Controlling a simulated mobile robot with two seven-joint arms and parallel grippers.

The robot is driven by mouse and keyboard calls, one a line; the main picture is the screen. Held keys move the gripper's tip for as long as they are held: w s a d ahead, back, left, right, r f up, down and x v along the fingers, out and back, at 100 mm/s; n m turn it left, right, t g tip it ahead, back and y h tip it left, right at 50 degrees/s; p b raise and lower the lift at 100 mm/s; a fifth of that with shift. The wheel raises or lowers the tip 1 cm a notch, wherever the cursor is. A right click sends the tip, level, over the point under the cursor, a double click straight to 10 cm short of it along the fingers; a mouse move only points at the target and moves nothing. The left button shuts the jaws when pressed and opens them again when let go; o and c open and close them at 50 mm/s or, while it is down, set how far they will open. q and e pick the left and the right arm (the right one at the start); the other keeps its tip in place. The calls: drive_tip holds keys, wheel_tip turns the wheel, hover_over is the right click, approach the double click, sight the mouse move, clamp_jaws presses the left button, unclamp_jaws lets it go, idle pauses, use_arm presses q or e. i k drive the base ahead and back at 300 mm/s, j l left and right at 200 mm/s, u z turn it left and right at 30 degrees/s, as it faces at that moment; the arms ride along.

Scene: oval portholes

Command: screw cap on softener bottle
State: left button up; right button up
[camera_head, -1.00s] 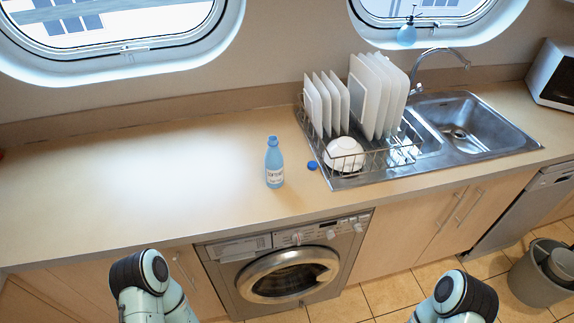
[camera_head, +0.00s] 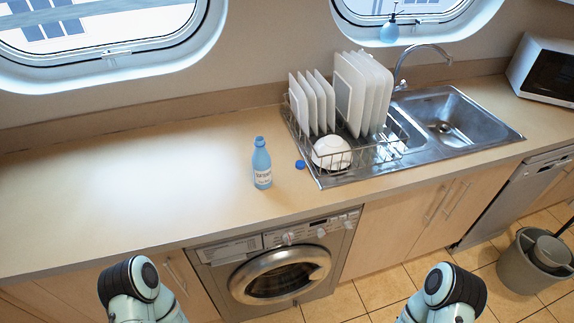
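The light blue softener bottle (camera_head: 262,163) stands upright on the counter with a white label on its front. The small dark blue cap (camera_head: 299,164) lies on the counter to the right of the bottle, apart from it and close to the dish rack. Parts of my two arms show at the bottom edge, one left and one right. Neither of my grippers shows in the picture.
A wire dish rack (camera_head: 390,152) with white plates and a bowl (camera_head: 331,152) stands right of the cap, beside the steel sink (camera_head: 462,118). A washing machine (camera_head: 277,266) is under the counter (camera_head: 120,190). The counter left of the bottle is clear.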

sight(261, 163)
drive_tip(key=u, duration=1.95)
drive_tip(key=k+l, duration=0.55)
drive_tip(key=l, duration=0.15)
drive_tip(key=k+l, duration=0.55)
drive_tip(key=l, duration=0.15)
